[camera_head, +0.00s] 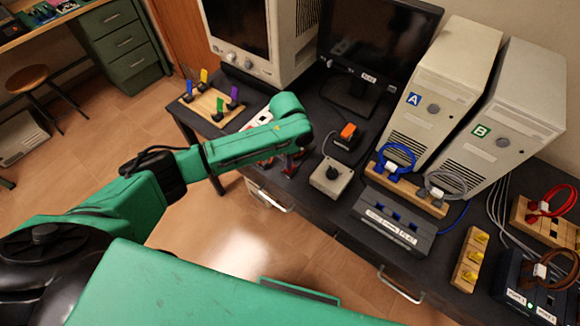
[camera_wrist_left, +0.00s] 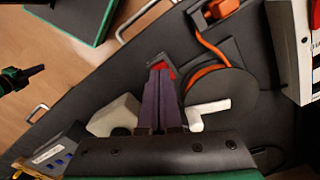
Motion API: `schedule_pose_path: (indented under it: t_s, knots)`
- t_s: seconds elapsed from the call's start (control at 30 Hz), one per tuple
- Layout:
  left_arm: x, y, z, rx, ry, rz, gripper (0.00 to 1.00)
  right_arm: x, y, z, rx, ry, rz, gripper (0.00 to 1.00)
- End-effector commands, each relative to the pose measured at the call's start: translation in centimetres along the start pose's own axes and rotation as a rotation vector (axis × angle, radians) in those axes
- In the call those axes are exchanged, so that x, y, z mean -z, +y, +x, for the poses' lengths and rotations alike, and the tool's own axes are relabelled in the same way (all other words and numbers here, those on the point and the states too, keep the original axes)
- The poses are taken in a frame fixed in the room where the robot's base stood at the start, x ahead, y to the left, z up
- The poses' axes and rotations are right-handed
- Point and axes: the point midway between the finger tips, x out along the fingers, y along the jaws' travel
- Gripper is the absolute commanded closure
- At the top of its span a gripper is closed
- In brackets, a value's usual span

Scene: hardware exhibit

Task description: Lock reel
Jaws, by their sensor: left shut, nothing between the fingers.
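The reel (camera_wrist_left: 225,97) is a dark round disc on the dark desk in the left wrist view, with orange cord (camera_wrist_left: 207,45) running to it and a white handle (camera_wrist_left: 208,107) across its face. A small red part (camera_wrist_left: 165,71) sits beside the disc, at my fingertips. My left gripper (camera_wrist_left: 160,70) is shut and empty, its fingers pointing at the red part; I cannot tell whether they touch it. In the head view my left gripper (camera_head: 290,165) is low over the desk's front edge, and my arm hides most of the reel.
A wooden board with coloured pegs (camera_head: 208,104) lies left. Computer towers (camera_head: 440,90) and cable racks crowd the right.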

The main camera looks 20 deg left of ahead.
Motion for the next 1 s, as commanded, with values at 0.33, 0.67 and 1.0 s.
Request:
schedule_pose_path:
  t_s: [0.33, 0.67, 1.0]
  knots:
    - [0.0, 0.0, 0.4, 0.0, 0.0, 0.0, 1.0, 0.0, 0.0, 0.2, 0.0, 0.0, 0.0, 1.0]
    - [0.0, 0.0, 0.9, -0.001, 0.0, 0.0, 1.0, -0.1, 0.0, 0.5, 0.0, 0.0, 0.0, 1.0]
    - [0.0, 0.0, 1.5, -0.001, 0.0, 0.0, 1.0, -0.1, 0.0, 0.8, 0.0, -0.001, 0.0, 1.0]
